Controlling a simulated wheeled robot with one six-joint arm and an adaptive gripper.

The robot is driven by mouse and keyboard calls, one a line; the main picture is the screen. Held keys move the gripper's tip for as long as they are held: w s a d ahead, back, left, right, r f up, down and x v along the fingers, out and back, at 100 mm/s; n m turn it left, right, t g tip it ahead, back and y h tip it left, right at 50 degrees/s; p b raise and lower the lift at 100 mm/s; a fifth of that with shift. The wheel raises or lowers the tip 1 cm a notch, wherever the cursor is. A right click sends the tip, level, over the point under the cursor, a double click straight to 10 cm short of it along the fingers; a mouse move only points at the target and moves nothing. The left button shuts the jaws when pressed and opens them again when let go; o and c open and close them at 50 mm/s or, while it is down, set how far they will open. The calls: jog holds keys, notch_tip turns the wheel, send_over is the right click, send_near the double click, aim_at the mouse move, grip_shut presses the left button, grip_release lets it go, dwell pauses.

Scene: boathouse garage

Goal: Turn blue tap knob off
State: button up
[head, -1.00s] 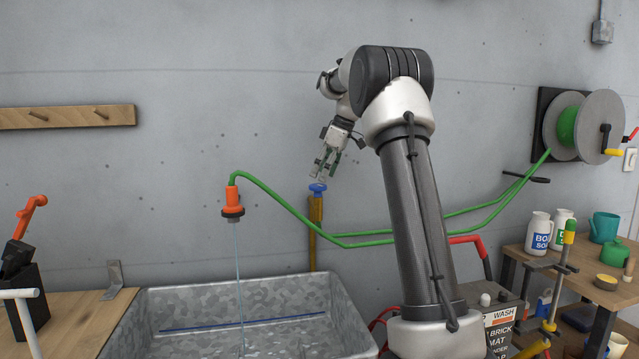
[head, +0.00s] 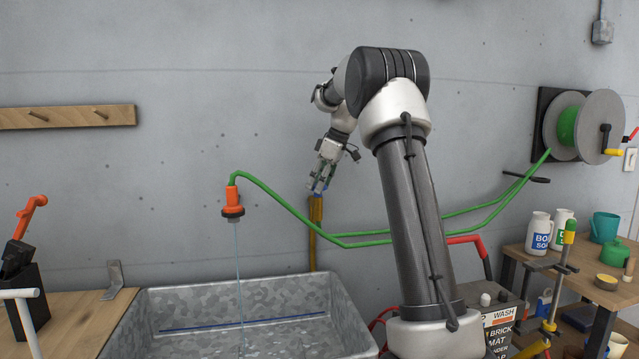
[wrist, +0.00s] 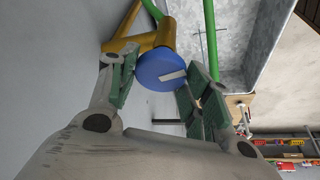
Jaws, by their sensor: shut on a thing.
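The blue tap knob (wrist: 160,66) sits on a yellow-brown pipe (head: 315,235) that stands against the wall behind the basin. In the wrist view it is a round blue disc with a pale bar mark on its face. My gripper (head: 320,187) is at the top of the pipe, shut on the knob, with a green-padded finger on each side. In the head view the fingers hide most of the knob. A thin stream of water (head: 239,280) falls from the orange hose nozzle (head: 233,205) into the grey metal basin (head: 345,300).
The green hose (head: 375,242) runs from the nozzle behind my arm to the wall reel (head: 602,125). A wooden bench (head: 80,325) is on the left. A shelf (head: 560,262) with bottles and pots is on the right. The wall above the basin is mostly clear.

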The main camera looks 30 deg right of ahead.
jog(key=m, duration=0.2)
jog(key=shift+m+t+h, duration=0.4)
jog(key=o, duration=1)
jog(key=v, duration=1.2)
